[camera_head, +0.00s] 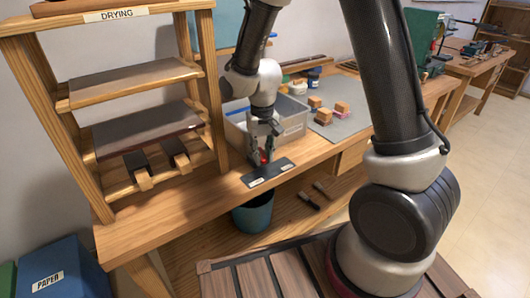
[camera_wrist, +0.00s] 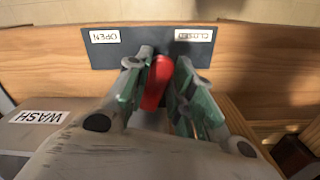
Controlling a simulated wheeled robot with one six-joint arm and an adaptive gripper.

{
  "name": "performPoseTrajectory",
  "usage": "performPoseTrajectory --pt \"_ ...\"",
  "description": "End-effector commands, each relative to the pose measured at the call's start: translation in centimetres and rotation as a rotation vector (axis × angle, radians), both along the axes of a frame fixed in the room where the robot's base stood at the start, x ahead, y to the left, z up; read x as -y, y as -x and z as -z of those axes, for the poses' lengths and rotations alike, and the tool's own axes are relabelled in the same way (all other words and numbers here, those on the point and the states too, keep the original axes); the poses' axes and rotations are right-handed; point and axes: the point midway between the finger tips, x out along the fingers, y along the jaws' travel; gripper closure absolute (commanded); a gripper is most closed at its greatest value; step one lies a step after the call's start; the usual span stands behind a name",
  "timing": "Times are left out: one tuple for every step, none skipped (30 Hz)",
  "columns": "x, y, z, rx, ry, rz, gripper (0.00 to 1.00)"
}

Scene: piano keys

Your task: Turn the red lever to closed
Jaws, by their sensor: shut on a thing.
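The red lever (camera_wrist: 157,83) stands between my gripper's two fingers in the wrist view, tilted a little. In the head view only a small red patch of the lever (camera_head: 264,157) shows, at the fingertips. My gripper (camera_wrist: 163,75) is shut on the lever. It also shows in the head view (camera_head: 263,153), pointing down at the bench. The dark plate (camera_wrist: 250,47) behind the lever has an OPEN label (camera_wrist: 104,36) on the left and a CLOSED label (camera_wrist: 193,34) on the right, as the wrist view shows. The lever lies between the labels; its base is hidden.
A wooden drying rack (camera_head: 75,97) stands at the left of the bench (camera_head: 165,222). A grey mat (camera_head: 345,124) with small wooden blocks lies to the right. A teal bucket (camera_head: 254,215) is below the bench edge.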

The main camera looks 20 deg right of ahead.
Motion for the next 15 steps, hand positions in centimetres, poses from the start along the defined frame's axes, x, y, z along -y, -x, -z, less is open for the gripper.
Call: performPoseTrajectory --pt "-0.19 -0.05 -0.03 0.001 0.000 0.026 1.00" --pt "-0.27 -0.06 -0.03 0.001 0.000 0.044 1.00" --pt "-0.38 -0.06 -0.03 0.001 0.000 0.067 1.00" --pt "-0.46 -0.06 -0.03 0.001 0.000 0.083 1.00" --pt "-0.53 -0.07 -0.03 0.001 0.000 0.097 1.00" --pt "-0.61 -0.08 -0.03 0.001 0.000 0.117 1.00" --pt "-0.67 -0.09 -0.03 0.001 0.000 0.129 1.00" --pt "-0.72 -0.10 -0.03 0.001 0.000 0.141 1.00" --pt "-0.78 -0.12 -0.03 0.001 -0.001 0.154 1.00" --pt "-0.82 -0.13 -0.03 0.001 -0.001 0.164 1.00" --pt "-0.85 -0.13 -0.03 0.001 -0.001 0.172 1.00" --pt "-0.89 -0.14 -0.03 0.001 -0.001 0.180 1.00" --pt "-0.91 -0.14 -0.03 0.001 -0.001 0.186 1.00" --pt "-0.93 -0.15 -0.03 0.001 -0.001 0.191 1.00" --pt "-0.94 -0.15 -0.03 0.001 -0.001 0.196 1.00"
